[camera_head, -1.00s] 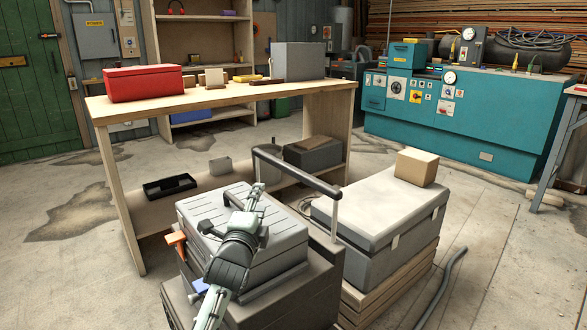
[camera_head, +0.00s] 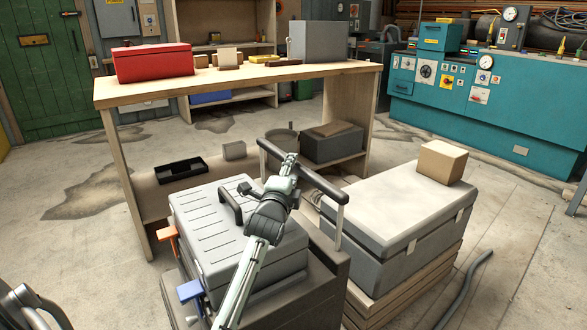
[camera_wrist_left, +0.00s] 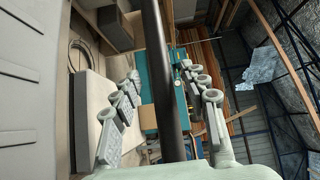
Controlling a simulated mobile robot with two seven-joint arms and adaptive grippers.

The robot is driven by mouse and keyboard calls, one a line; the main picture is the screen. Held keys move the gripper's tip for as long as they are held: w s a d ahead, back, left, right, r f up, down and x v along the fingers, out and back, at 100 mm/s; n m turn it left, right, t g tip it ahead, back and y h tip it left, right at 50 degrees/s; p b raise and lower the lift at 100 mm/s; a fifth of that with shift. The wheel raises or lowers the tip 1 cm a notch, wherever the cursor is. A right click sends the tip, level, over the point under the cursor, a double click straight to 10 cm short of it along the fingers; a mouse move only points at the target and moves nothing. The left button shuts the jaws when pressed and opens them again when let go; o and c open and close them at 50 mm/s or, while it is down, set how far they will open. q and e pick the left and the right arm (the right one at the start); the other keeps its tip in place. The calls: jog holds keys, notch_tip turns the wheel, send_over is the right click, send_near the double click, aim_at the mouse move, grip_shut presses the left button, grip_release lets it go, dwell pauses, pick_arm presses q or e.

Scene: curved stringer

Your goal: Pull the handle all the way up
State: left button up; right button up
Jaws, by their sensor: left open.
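The handle (camera_head: 322,184) is a dark bar on two pale grey posts, standing up from the dark base behind the grey ribbed case (camera_head: 205,240). My left gripper (camera_head: 289,164) is at the middle of the bar, with its arm reaching over the case. In the left wrist view the bar (camera_wrist_left: 166,80) runs between the two rows of open finger pads (camera_wrist_left: 158,85). Gaps show beside the bar, and whether any pad touches it I cannot tell. My right gripper is not in view.
A pale-topped case (camera_head: 395,205) with a cardboard box (camera_head: 441,162) on it stands close to the right of the handle. A wooden workbench (camera_head: 240,82) stands behind. Orange (camera_head: 167,238) and blue (camera_head: 191,291) clamps sit at the ribbed case's left side.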

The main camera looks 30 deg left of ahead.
pick_arm(q)
jog(key=shift+x, duration=0.9)
grip_shut()
